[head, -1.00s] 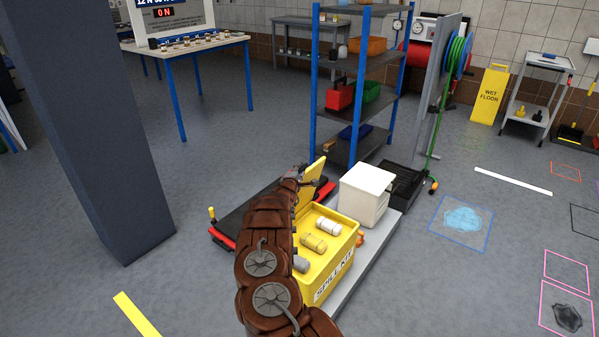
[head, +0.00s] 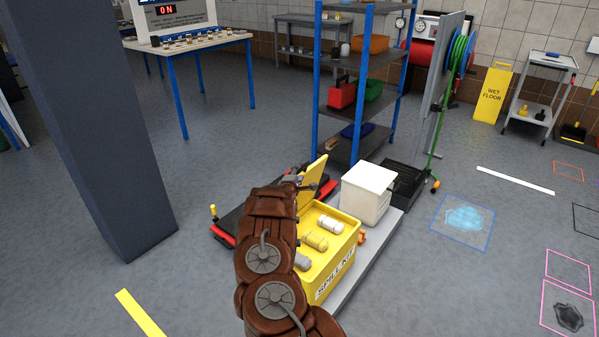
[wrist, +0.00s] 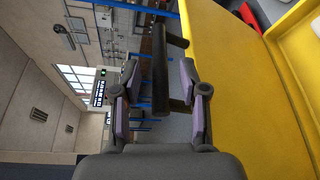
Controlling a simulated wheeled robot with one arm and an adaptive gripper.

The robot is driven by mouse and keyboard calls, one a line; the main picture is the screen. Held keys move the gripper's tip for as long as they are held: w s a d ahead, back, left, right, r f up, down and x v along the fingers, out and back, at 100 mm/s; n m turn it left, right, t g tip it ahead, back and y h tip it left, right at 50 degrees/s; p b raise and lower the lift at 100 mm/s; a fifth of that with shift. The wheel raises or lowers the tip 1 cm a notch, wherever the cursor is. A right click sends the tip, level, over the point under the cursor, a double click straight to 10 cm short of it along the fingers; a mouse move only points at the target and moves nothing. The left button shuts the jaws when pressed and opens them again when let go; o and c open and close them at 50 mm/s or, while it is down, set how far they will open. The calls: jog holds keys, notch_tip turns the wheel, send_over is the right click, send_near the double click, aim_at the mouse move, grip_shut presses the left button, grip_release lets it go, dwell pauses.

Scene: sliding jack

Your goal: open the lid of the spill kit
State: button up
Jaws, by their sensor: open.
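The yellow spill kit (head: 342,264) is an open box with white, yellow and grey rolls inside. Its yellow lid (head: 315,172) stands raised at the back left edge of the box, steeply tilted. In the wrist view the lid (wrist: 238,110) fills the right side, with a dark bar handle (wrist: 160,75) on two posts. My gripper (wrist: 160,68) is open, its fingers on either side of the handle with visible gaps. In the head view my gripper (head: 318,188) is small, by the lid, and partly hidden by my brown arm.
A red-and-black trolley (head: 237,222) lies to the left. A blue-post shelf (head: 357,105) stands behind and a dark pillar (head: 100,130) at far left.

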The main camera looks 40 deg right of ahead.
jog(key=v, duration=0.8)
jog(key=shift+a, duration=0.1)
dwell(0.7)
